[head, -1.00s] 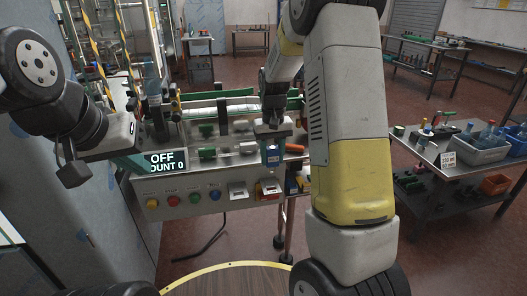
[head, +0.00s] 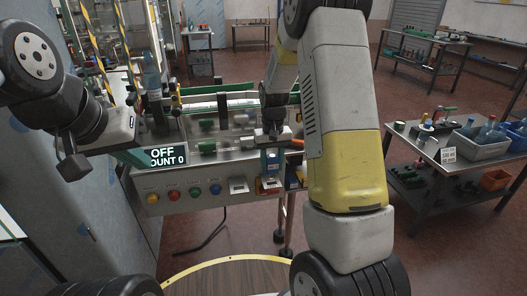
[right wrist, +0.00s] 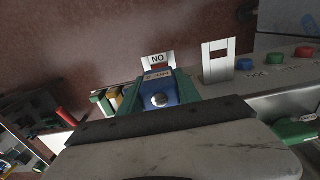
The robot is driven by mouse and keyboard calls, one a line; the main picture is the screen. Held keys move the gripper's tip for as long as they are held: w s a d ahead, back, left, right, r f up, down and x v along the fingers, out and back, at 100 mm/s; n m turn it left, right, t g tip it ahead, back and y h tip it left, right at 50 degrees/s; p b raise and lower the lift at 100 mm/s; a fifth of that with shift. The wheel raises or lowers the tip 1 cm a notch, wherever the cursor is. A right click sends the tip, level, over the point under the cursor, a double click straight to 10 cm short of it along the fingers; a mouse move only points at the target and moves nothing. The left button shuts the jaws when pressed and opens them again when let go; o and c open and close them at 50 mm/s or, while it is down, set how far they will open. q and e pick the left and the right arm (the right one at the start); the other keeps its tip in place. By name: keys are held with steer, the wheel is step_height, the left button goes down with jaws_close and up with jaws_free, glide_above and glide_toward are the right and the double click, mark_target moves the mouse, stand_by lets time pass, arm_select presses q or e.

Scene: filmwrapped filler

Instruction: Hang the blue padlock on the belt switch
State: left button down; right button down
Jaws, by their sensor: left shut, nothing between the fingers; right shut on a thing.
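The blue padlock (head: 271,161) is held in my right gripper (head: 271,139) just above the front panel of the conveyor machine. In the right wrist view the padlock (right wrist: 160,94) shows a round silver keyhole and hides part of a switch. That switch (head: 268,187), red and yellow with a white plate, sits on the panel under the padlock; its plate (right wrist: 157,59) reads upside down in the right wrist view. I cannot tell whether padlock and switch touch. My left gripper (head: 73,166) is shut and empty, left of the display.
A second white-plated switch (head: 238,186) and several coloured buttons line the panel (head: 222,190). The display (head: 164,156) reads OFF, COUNT 0. An orange-handled tool (head: 297,142) lies close right of my right gripper. A side table (head: 432,152) with bins stands at the right.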

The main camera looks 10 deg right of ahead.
mark_target(272, 180)
steer(key=shift+f, duration=2.2)
steer(key=shift+f, duration=0.3)
steer(key=c, duration=0.8)
jaws_free()
steer(key=shift+o, duration=0.2)
